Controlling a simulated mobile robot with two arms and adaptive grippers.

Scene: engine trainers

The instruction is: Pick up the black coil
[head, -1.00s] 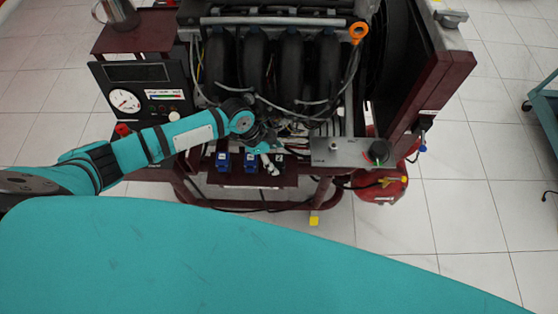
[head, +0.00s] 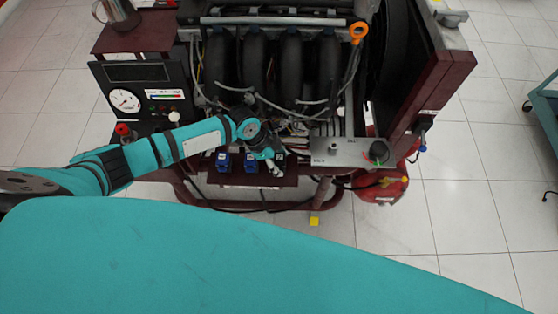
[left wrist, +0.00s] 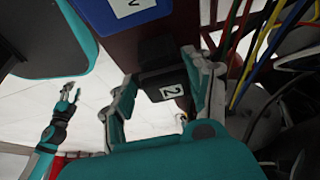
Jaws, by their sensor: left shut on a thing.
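The black coil (left wrist: 160,78), a small dark block with a label reading 2, is between the two fingers of my left gripper (left wrist: 162,88) in the left wrist view. The gripper is shut on it. In the head view my left gripper (head: 273,160) is at the right part of the small dark red shelf on the front of the engine trainer, and largely hides the coil. My right gripper (left wrist: 58,90) shows small at the left of the left wrist view, with its fingers apart and empty.
Two blue coils (head: 223,162) (head: 251,163) stand on the shelf left of my left gripper. Engine hoses and wires (head: 300,110) are close behind. A metal plate (head: 352,153) is to the right, with a red extinguisher (head: 385,188) below it.

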